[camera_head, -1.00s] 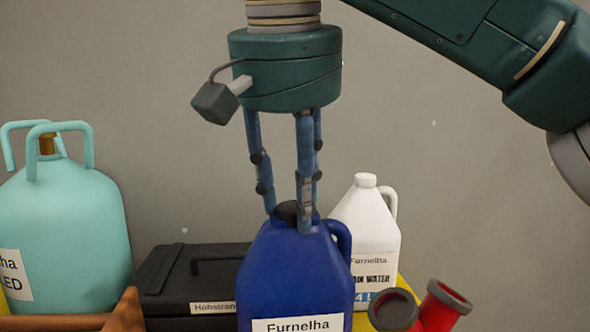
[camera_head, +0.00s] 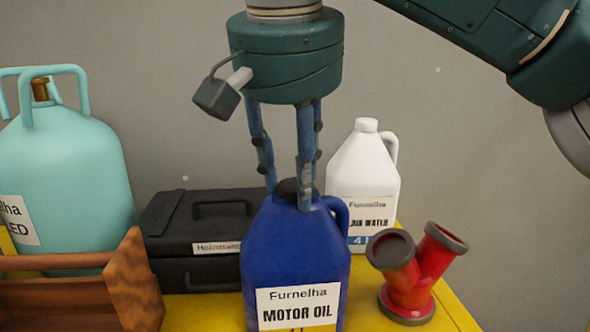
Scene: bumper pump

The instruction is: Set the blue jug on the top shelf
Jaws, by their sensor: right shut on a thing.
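The blue jug (camera_head: 292,247) stands upright in the middle of the view, with a white "Furnelha MOTOR OIL" label and a black cap. Its lower end is cut off by the picture edge, so I cannot tell whether it touches the yellow surface (camera_head: 458,314). My right gripper (camera_head: 290,190) points down from above, its blue fingers shut around the jug's cap and neck. My left gripper is not in view.
A white water jug (camera_head: 362,185) stands behind on the right, a red pipe fitting (camera_head: 410,275) in front of it. A black case (camera_head: 200,230), a wooden crate (camera_head: 130,280) and a teal gas cylinder (camera_head: 70,180) fill the left. A grey wall is behind.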

